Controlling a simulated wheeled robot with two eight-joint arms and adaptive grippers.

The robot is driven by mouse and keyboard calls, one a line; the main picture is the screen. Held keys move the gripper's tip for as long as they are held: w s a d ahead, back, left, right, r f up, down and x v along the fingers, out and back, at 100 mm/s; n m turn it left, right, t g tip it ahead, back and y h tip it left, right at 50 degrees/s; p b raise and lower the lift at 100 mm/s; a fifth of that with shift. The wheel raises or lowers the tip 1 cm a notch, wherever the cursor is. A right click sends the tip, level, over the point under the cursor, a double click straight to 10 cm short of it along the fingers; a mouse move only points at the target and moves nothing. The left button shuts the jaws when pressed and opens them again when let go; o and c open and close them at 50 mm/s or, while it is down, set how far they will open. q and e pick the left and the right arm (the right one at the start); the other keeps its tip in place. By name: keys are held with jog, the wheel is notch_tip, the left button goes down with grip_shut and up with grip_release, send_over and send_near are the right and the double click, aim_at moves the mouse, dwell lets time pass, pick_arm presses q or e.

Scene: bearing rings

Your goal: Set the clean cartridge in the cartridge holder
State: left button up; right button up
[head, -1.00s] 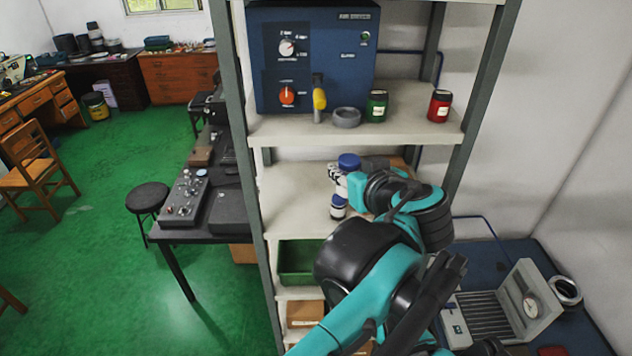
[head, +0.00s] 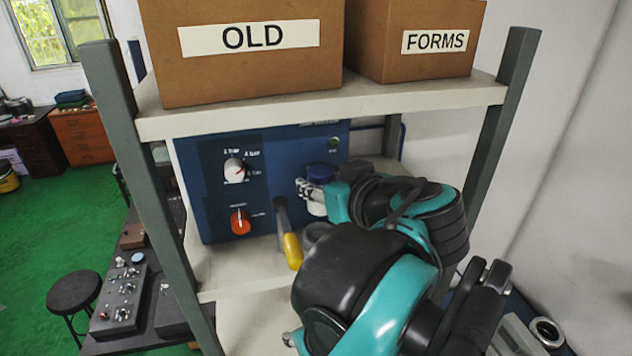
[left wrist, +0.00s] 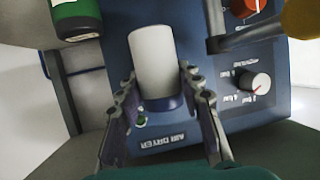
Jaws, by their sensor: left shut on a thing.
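The cartridge, a white cylinder with a blue cap (head: 320,173), is upright in my left gripper (head: 312,193) in front of the blue air dryer's panel. In the left wrist view the white cartridge body (left wrist: 153,58) sits between the two fingers of the left gripper (left wrist: 163,98), which are shut on it near the cap. A grey ring-shaped holder (head: 314,233) is on the shelf below the cartridge, mostly hidden by my arm. The cartridge appears apart from the ring. My right gripper is not in view.
The blue air dryer (head: 210,160) stands behind, with a yellow-handled lever (head: 291,250) just left of the ring. Above, a shelf board (head: 400,103) carries boxes marked OLD (head: 250,75) and FORMS (head: 415,60).

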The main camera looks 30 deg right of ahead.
aim_at(321, 210)
pick_arm(q)
jog(key=shift+s+f, duration=0.3)
jog(key=shift+s+f+b, duration=0.1)
jog(key=shift+f+b, duration=0.2)
jog(key=shift+b, duration=0.15)
jog(key=f+b, duration=0.1)
jog(key=f, duration=0.1)
jog(key=w+f+b, duration=0.1)
jog(key=shift+f+b, duration=0.4)
jog(key=shift+s+f, duration=0.25)
jog(key=shift+f, duration=0.05)
jog(key=shift+w, duration=0.15)
jog(key=shift+f+b, duration=0.4)
jog(key=shift+f, duration=0.2)
dwell(0.3)
